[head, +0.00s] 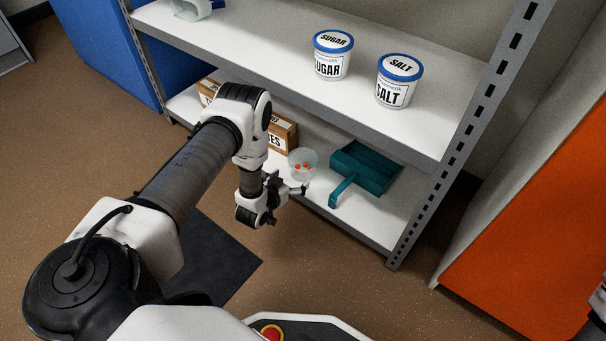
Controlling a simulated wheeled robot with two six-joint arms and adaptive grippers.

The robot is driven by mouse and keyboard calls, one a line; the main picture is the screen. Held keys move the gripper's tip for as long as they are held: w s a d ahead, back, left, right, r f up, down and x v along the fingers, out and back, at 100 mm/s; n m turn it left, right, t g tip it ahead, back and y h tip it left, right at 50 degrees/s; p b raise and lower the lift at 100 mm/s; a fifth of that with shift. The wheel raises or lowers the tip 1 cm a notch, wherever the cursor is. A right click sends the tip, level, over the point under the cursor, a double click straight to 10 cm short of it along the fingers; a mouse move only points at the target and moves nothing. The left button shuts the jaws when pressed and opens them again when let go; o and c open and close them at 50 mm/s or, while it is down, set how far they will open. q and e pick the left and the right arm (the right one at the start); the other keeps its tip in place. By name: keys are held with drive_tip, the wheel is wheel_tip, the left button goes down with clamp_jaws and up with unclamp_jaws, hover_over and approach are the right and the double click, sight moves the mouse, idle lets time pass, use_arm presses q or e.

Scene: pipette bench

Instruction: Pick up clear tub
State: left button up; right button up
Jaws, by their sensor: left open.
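The clear tub (303,163) stands on the lower shelf, with small orange-red items showing inside it. My left gripper (293,187) is at the front edge of the lower shelf, just in front of the tub and slightly to its left. It is open and its fingers point toward the tub; I cannot tell whether they touch it.
A teal dustpan (362,172) lies right of the tub. A cardboard box (283,133) stands behind my left arm. Sugar (331,56) and salt (398,82) tubs stand on the upper shelf (262,50), above the lower one. A slotted post (470,120) bounds the right.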

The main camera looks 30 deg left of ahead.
sight(296, 176)
use_arm(q)
drive_tip(key=b+x, duration=0.2)
drive_tip(key=x, duration=0.1)
drive_tip(key=b+x, duration=0.2)
drive_tip(key=x, duration=0.1)
drive_tip(key=shift+d+f+b, duration=0.1)
drive_tip(key=shift+f+b, duration=0.2)
drive_tip(key=shift+b, duration=0.1)
drive_tip(key=shift+w+r, duration=0.15)
drive_tip(key=shift+r, duration=0.05)
drive_tip(key=c, duration=0.8)
